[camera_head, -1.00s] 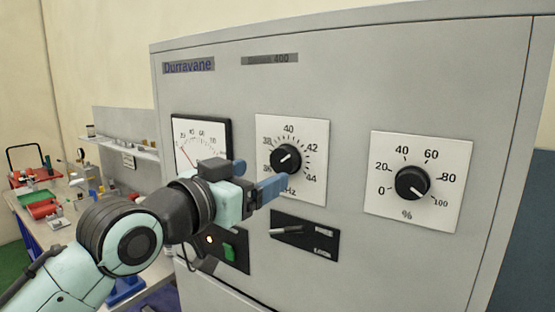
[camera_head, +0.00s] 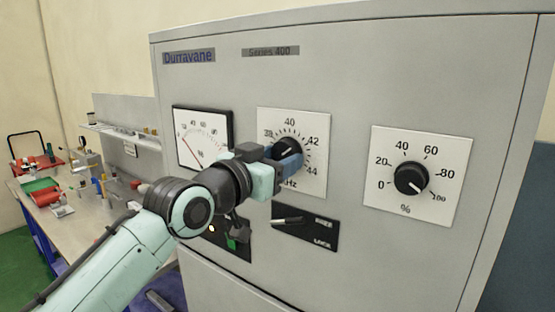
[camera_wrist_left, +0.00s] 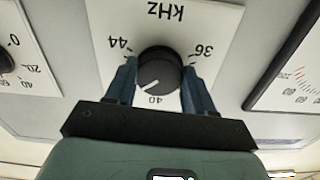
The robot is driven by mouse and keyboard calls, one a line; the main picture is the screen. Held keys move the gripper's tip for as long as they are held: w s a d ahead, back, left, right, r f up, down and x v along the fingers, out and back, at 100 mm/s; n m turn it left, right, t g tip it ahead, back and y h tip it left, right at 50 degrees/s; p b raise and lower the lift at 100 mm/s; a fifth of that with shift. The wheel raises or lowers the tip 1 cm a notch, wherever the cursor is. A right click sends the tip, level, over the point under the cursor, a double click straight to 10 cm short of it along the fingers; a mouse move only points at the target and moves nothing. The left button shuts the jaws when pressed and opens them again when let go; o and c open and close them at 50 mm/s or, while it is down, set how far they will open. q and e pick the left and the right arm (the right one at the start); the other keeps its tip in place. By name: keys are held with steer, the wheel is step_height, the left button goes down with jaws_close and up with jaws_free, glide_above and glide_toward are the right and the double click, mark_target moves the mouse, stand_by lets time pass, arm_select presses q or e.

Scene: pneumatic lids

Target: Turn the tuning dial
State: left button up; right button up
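The tuning dial (camera_head: 284,147) is a black round knob on a white kHz plate (camera_head: 319,119) on the grey cabinet. In the head view my left gripper (camera_head: 290,163) reaches it from the lower left and partly covers it. In the left wrist view, which is upside down, the knob (camera_wrist_left: 160,70) sits between the two blue fingers of my left gripper (camera_wrist_left: 160,74). They are open around it; any gap is too small to tell contact. The white pointer mark lies between 40 and 44, nearer 40. My right gripper is not in view.
A % dial (camera_head: 411,179) is to the right, pointing near 100. A needle meter (camera_head: 203,137) is to the left. A lever switch panel (camera_head: 306,229) is just below my gripper. A workbench (camera_head: 80,235) with tools stands at the far left.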

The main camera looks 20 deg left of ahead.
arm_select(q)
steer(key=shift+n, duration=0.4)
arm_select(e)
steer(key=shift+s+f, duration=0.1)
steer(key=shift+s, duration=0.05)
arm_select(q)
steer(key=shift+n, duration=0.6)
steer(key=n, duration=0.4)
steer(key=n+b, duration=0.1)
steer(key=n, duration=0.2)
steer(key=shift+d+r+n, duration=0.1)
steer(key=shift+d+n, duration=0.1)
steer(key=shift+n, duration=0.2)
steer(key=n, duration=0.6)
steer(key=shift+s+r, duration=0.1)
steer(key=shift+r, duration=0.05)
steer(key=n, duration=0.6)
steer(key=shift+r+n+b, duration=0.15)
steer(key=shift+n+b, duration=0.2)
steer(key=shift+n, duration=0.05)
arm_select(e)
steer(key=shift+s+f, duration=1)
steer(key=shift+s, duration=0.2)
arm_select(q)
steer(key=o, duration=1)
